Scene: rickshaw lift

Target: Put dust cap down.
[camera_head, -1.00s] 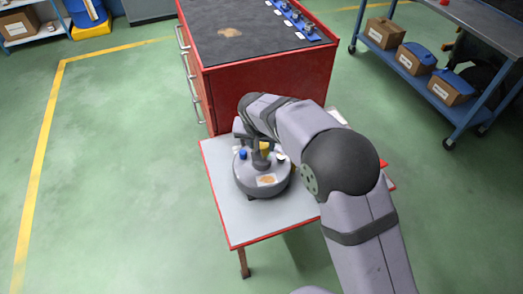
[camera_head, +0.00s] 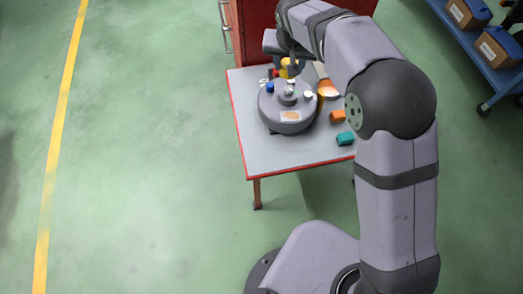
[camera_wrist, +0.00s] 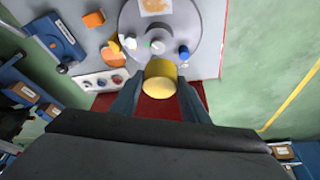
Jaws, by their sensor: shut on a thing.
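The yellow dust cap (camera_wrist: 160,78) is between the two fingers of my gripper (camera_wrist: 158,88) in the wrist view, and the gripper is shut on it. In the head view the cap (camera_head: 288,69) shows small below my gripper (camera_head: 291,58), at the far side of a round grey device (camera_head: 287,122). The device stands on a light grey table (camera_head: 252,135). The cap appears above or just beyond the device's far edge; I cannot tell whether it touches anything. The device bears a central fitting (camera_wrist: 157,46), a blue knob (camera_wrist: 184,53) and a white one (camera_wrist: 130,43).
An orange block (camera_head: 338,116) and a teal block (camera_head: 345,139) lie on the table right of the device. A panel with several round fittings (camera_wrist: 104,81) lies near its edge in the wrist view. A red cabinet (camera_head: 257,22) stands behind. Blue shelving (camera_head: 468,52) is at right.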

